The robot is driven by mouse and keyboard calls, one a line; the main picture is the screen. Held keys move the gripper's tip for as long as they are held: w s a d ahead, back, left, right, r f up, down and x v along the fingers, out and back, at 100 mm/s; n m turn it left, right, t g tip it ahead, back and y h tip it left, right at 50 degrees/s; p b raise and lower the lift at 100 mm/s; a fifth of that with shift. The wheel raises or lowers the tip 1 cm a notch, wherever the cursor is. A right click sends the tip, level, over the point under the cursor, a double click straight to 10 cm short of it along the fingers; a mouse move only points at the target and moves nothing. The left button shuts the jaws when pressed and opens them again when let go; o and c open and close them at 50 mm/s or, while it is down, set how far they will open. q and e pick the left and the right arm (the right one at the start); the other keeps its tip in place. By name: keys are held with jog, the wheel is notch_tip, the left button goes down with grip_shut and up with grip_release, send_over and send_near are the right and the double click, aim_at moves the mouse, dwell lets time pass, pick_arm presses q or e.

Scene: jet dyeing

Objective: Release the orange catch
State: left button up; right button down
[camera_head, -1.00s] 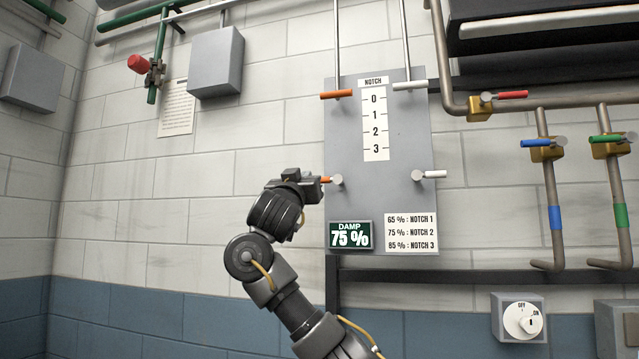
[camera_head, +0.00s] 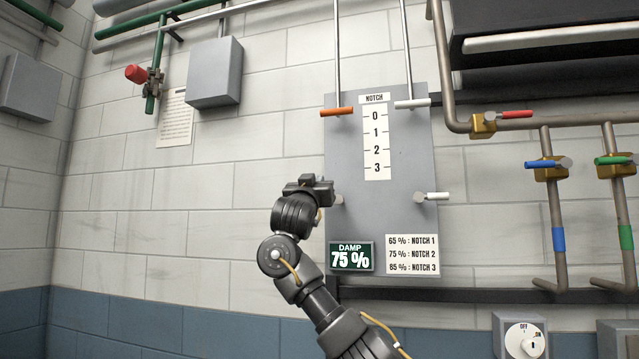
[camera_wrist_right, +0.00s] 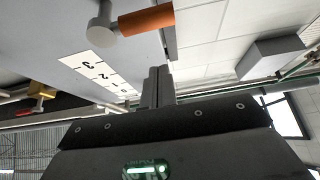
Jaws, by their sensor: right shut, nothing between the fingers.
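The orange catch (camera_wrist_right: 146,20) shows at the top of the right wrist view, sticking out sideways from its grey pivot (camera_wrist_right: 102,27). In the head view my right gripper hides the orange part; only the pivot (camera_head: 338,199) shows beside it. My right gripper (camera_head: 327,190) is at the panel's left edge, in front of the catch. In the wrist view its fingers (camera_wrist_right: 158,86) are shut and empty, apart from the catch in the picture. Whether they touch it I cannot tell. My left gripper is not in view.
The grey panel (camera_head: 400,150) carries a notch scale (camera_head: 377,145), an orange handle (camera_head: 336,112) and a white handle (camera_head: 412,104) near 0, and a white catch (camera_head: 432,196). A sign (camera_head: 351,257) reads damp 75 %; a chart (camera_head: 411,254) gives 75 % as notch 2. Pipes with coloured valves (camera_head: 545,164) stand right.

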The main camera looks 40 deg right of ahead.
jog(key=f, duration=0.1)
jog(key=d+f, duration=0.1)
jog(key=w+f+p, duration=0.1)
jog(key=shift+w+d, duration=0.1)
jog(key=shift+d, duration=0.15)
jog(key=shift+w+a+f, duration=0.1)
jog(key=shift+w+f, duration=0.05)
